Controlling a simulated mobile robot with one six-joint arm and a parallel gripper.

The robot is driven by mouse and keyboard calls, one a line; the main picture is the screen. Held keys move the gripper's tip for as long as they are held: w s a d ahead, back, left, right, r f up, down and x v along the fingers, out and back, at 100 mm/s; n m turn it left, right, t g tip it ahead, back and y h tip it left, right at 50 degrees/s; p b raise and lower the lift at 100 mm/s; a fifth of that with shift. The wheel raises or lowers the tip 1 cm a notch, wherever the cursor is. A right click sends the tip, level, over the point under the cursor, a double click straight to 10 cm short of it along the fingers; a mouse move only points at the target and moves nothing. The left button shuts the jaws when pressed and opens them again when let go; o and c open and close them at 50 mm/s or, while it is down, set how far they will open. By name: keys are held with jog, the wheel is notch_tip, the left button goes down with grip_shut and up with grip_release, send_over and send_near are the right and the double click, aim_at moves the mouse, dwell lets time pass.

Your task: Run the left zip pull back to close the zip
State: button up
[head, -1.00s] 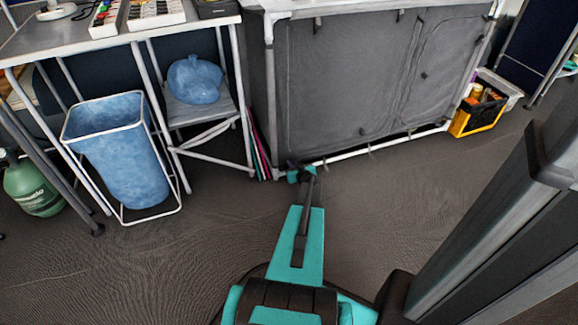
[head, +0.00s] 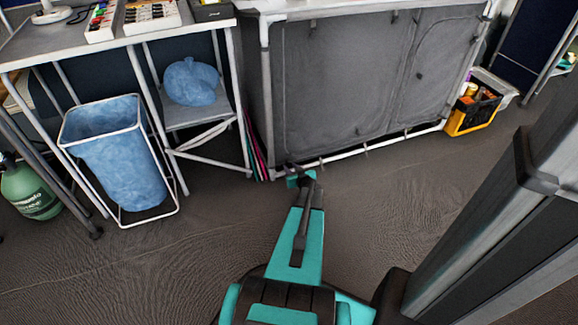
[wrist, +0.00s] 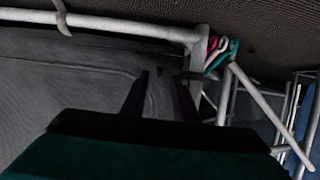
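The grey fabric cabinet (head: 345,85) has closed-looking front panels with curved zip seams. My gripper (head: 293,172) is at its lower left front corner, low by the bottom rail. In the wrist view, my gripper (wrist: 162,82) has its two dark fingers apart, with grey fabric showing between them. A small dark piece (wrist: 160,70), possibly the left zip pull, shows between the fingertips beside the curved seam. I cannot tell whether the fingers touch it. The fingers' contact with the cabinet is too small to tell in the head view.
The cabinet's white bottom rail (wrist: 110,22) and corner post lie close to my fingers. Coloured hangers (wrist: 222,52) stick out beside the post. A blue bin (head: 120,165) stands left, and a yellow crate (head: 470,115) right. The floor before the cabinet is clear.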

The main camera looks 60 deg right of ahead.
jog(key=p+v, duration=0.3)
jog(key=v, duration=0.7)
jog(key=shift+s+a+n, duration=0.1)
jog(key=shift+n, duration=0.2)
jog(key=n+b, duration=0.1)
jog(key=n, duration=1.6)
jog(key=n+b, duration=0.1)
jog(key=n, duration=1.7)
jog(key=shift+d+r, duration=0.2)
jog(key=shift+r, duration=0.05)
